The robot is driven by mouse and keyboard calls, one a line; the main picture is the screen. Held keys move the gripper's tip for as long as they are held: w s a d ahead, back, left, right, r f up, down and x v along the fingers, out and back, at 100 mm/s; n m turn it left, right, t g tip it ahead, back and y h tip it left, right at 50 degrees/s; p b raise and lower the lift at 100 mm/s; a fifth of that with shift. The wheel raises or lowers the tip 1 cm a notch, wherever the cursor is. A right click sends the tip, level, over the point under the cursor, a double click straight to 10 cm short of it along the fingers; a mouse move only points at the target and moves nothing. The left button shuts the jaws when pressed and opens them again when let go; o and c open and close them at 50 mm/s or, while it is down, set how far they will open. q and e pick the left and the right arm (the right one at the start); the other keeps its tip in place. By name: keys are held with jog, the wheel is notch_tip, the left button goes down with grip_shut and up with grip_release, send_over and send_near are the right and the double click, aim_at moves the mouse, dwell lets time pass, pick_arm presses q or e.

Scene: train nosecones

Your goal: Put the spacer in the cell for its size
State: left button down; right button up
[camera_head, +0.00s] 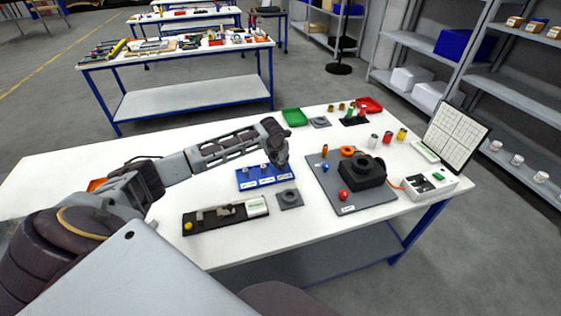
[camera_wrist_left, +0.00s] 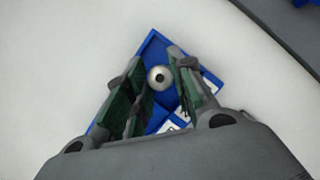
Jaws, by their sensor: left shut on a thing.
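The spacer (camera_wrist_left: 160,78) is a small pale metal ring with a dark centre, seen end-on in the left wrist view. My left gripper (camera_wrist_left: 155,88) is shut on it, with green-padded fingers on both sides. Below is the blue tray (camera_wrist_left: 152,46) with white labels, partly hidden by the fingers. In the head view the blue tray (camera_head: 246,187) lies on the white table, with labels on its near side and small pale parts at its cells. My left gripper (camera_head: 280,157) is over its right end there. I cannot tell whether the spacer touches the tray. My right gripper is out of view.
A dark fixture (camera_head: 205,225) lies in front of the tray, and a small grey plate (camera_head: 290,199) is at its right. A grey board with a black housing (camera_head: 358,172) is further right. Green (camera_head: 294,117) and red (camera_head: 368,104) bins stand behind. The table's left part is clear.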

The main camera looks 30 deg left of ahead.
pick_arm(q)
jog(key=c, duration=1.2)
grip_release()
jog(key=shift+f, duration=0.1)
jog(key=shift+c, duration=0.2)
jog(key=a+v, duration=0.1)
jog(key=v, duration=1.1)
jog(key=shift+d, duration=0.45)
